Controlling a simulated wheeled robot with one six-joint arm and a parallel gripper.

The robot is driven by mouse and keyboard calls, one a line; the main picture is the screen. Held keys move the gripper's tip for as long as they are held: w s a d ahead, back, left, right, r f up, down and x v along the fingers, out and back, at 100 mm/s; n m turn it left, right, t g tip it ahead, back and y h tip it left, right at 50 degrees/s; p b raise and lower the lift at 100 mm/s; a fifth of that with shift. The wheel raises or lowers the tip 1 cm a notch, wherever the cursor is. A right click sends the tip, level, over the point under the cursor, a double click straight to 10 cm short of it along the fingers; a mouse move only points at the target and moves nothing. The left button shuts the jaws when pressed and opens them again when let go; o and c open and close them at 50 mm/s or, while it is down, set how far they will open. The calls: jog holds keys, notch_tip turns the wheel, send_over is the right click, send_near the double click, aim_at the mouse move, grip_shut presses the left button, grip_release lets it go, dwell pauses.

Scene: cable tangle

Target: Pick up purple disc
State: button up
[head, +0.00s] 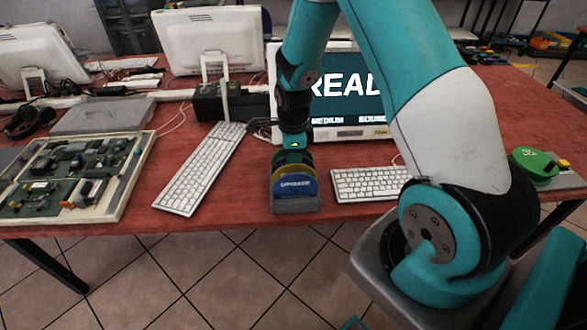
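A grey holder (295,205) stands near the front edge of the red table, with several discs upright in it. A blue disc (294,187) with white lettering is at the front. Olive-yellow and dark green edges show behind it. I cannot make out a purple disc; it may be hidden behind the others. My gripper (293,147) points down just above the back of the holder, at the top of the rear discs. Its fingertips are too small and covered to tell whether they touch or hold a disc.
A long white keyboard (203,168) lies left of the holder and another keyboard (368,184) lies right. A monitor (347,100) stands behind. A tray of circuit boards (140,170) is at the left, and a green round object (534,162) at the right.

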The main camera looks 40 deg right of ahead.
jog(key=shift+f, duration=0.95)
jog(key=shift+c, duration=0.4)
grip_shut()
jog(key=shift+r, duration=0.2)
notch_tip(320, 180, up, 20)
jog(key=shift+f+b, duration=0.15)
jog(key=shift+b, duration=0.3)
